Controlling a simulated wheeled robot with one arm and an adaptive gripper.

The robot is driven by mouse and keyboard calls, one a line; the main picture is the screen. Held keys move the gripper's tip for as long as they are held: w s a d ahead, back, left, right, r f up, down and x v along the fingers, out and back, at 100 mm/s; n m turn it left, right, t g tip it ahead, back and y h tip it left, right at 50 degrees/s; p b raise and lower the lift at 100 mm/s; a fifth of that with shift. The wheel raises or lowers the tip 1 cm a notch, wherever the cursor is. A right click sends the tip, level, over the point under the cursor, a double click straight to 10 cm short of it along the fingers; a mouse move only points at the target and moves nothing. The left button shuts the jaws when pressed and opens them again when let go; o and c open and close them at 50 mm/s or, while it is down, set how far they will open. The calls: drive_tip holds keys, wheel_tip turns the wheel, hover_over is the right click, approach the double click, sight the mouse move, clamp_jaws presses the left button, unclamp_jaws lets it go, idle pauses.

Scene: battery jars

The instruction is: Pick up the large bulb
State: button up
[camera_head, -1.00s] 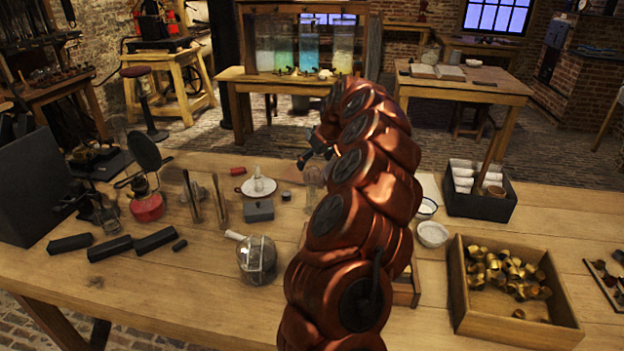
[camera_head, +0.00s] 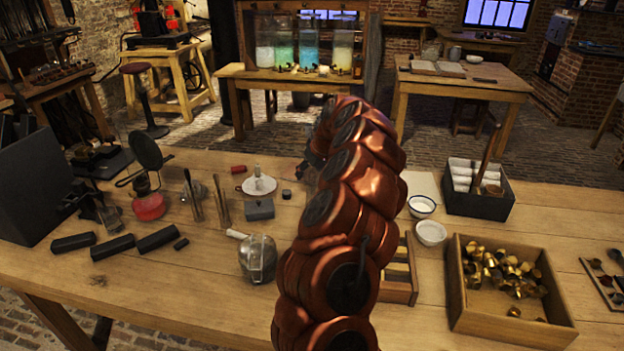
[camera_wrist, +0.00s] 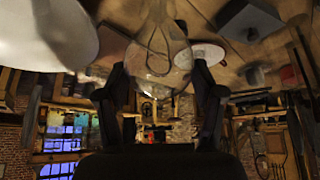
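A large clear glass bulb (camera_wrist: 160,45) with a looped filament shows at the top middle of the wrist view, which is upside down. Its rounded end lies between the two dark fingers of my gripper (camera_wrist: 160,70). The fingers stand apart, one on each side, with what looks like a narrow gap to the glass; contact is hard to judge. The bulb's lower end is cut off by the frame. In the head view my copper arm hides the bulb and most of the gripper.
A plate (camera_head: 259,186), a grey block (camera_head: 260,209) and a round glass vessel (camera_head: 258,258) lie left of my arm. Two white bowls (camera_head: 432,233) (camera_head: 422,206), a slotted wooden tray (camera_head: 400,290) and a wooden box of brass caps (camera_head: 460,310) stand to the right.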

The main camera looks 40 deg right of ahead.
drive_tip(key=c, duration=0.6)
